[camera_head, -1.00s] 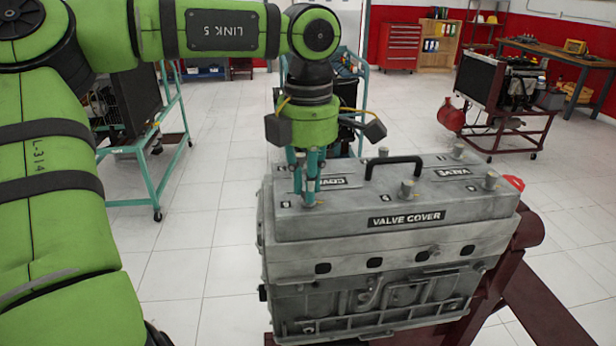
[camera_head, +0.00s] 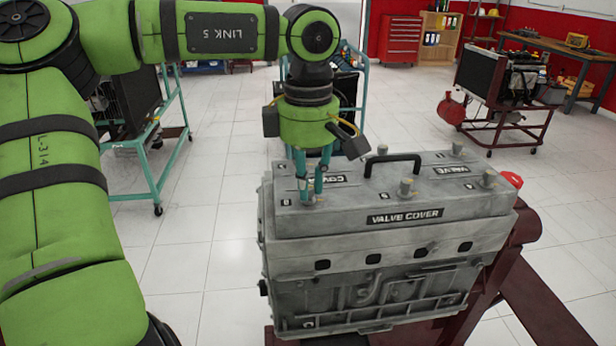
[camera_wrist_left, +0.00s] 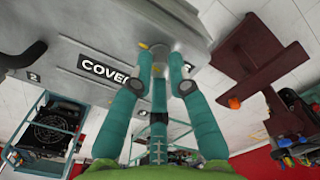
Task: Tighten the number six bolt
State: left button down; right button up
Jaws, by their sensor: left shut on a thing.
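The grey engine's valve cover (camera_head: 340,232) carries several upright bolts. My left gripper (camera_head: 309,197) points straight down at the front left corner of the cover, its teal fingers shut on the bolt there. The fingers mostly hide that bolt; its number is not readable. In the left wrist view the fingertips (camera_wrist_left: 162,68) close round the bolt beside the COVER label (camera_wrist_left: 100,68). Other bolts stand free at the front middle (camera_head: 406,188), front right (camera_head: 489,178), back middle (camera_head: 382,150) and back right (camera_head: 457,148). My right gripper is not in view.
A black handle (camera_head: 393,162) rises from the cover's middle, right of my gripper. The engine sits on a dark red stand (camera_head: 510,265). A teal cart (camera_head: 150,165) stands behind left, and another engine on a stand (camera_head: 505,110) back right. Floor between is clear.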

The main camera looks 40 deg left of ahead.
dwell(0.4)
pick_arm(q)
jog(key=c, duration=1.2)
grip_release()
notch_tip(320, 180, up, 12)
